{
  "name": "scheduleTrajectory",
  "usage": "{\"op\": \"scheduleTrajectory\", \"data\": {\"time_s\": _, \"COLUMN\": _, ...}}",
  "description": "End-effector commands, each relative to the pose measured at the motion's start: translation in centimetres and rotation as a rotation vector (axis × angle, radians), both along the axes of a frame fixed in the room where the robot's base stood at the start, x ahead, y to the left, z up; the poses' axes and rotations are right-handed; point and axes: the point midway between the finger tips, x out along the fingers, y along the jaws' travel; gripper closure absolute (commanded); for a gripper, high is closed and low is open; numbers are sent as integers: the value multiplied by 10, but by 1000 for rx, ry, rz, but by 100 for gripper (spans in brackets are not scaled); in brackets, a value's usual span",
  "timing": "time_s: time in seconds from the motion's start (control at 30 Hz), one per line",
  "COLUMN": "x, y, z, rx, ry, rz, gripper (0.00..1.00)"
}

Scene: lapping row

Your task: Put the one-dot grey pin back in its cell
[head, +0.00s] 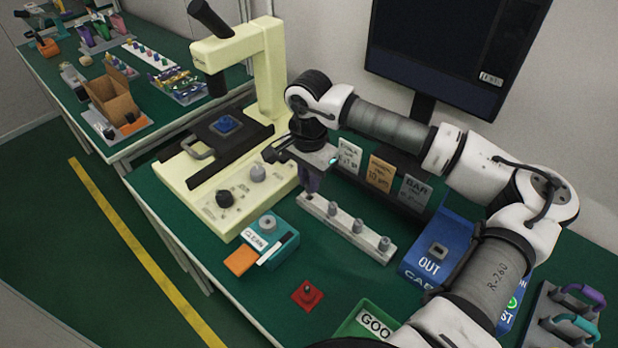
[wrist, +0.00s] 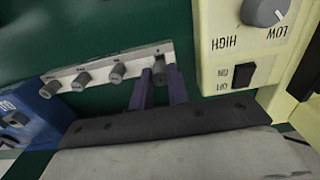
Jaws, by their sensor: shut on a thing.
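The pale rack (head: 347,237) lies on the green bench in the head view, a row of grey pins on it. Three free-standing grey pins (head: 358,226) stand upright in it; they also show in the wrist view (wrist: 82,80). My gripper (head: 311,186) points down over the rack's far-left end, beside the microscope base. In the wrist view its purple fingers (wrist: 161,88) are shut on a grey pin (wrist: 159,68) at the rack's end cell. Its dots cannot be read, and the fingers hide its lower part, so I cannot tell whether it is seated.
The cream microscope (head: 262,75) stands left of the rack. A teal CLEAN box (head: 283,250), an orange block (head: 241,260) and a red piece (head: 307,294) lie in front. Upright cards (head: 383,171) stand behind.

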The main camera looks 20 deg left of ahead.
Motion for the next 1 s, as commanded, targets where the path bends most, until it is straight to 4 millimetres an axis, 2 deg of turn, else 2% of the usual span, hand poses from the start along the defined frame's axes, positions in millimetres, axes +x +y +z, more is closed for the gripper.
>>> {"op": "scheduleTrajectory", "data": {"time_s": 1.0, "x": 0, "y": 0, "z": -21, "rx": 0, "ry": 0, "rz": 0, "gripper": 100}}
